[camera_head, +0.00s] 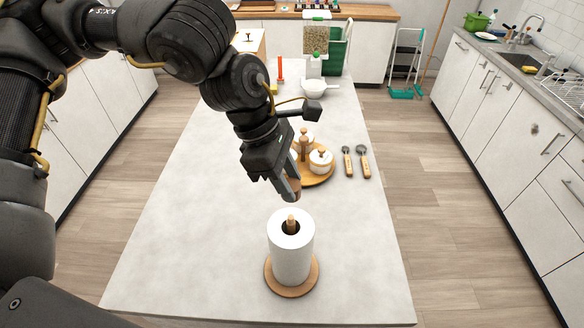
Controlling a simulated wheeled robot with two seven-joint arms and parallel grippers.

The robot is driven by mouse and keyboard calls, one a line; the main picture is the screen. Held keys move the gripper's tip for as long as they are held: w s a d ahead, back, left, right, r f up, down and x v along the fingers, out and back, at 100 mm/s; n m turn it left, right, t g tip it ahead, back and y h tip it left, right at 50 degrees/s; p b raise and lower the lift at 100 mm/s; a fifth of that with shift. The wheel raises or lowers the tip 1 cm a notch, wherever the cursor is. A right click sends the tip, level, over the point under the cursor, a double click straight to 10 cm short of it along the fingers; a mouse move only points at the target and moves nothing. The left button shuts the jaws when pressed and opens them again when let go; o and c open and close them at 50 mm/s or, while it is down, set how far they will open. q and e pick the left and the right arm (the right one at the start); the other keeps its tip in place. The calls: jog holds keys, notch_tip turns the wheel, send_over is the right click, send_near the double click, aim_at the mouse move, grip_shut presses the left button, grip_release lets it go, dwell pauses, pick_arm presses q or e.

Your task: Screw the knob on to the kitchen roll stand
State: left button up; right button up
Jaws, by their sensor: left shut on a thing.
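The kitchen roll stand has a round wooden base (292,290) and stands upright near the front of the white island top. A white paper roll (290,252) is on it, and the wooden post tip (291,222) shows in the roll's core. My left gripper (293,191) points down above and just behind the roll. It is shut on a small brown wooden knob (294,186), which is partly hidden by the fingers. The knob is apart from the post tip. My right gripper is not in view.
A round wooden tray (325,178) with white lidded jars (320,161) stands behind my gripper. Two dark-headed utensils (363,160) lie to its right. The island top is clear left and right of the roll.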

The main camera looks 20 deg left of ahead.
pick_arm(q)
jog(key=shift+s, duration=0.5)
jog(key=shift+w+f, duration=0.2)
jog(key=shift+f, duration=0.25)
jog(key=shift+w+f+b, duration=0.1)
jog(key=shift+f+b, duration=0.4)
jog(key=shift+f, duration=0.25)
jog(key=shift+f+b, duration=0.55)
jog(key=shift+f, duration=0.95)
jog(key=o, duration=0.5)
grip_shut()
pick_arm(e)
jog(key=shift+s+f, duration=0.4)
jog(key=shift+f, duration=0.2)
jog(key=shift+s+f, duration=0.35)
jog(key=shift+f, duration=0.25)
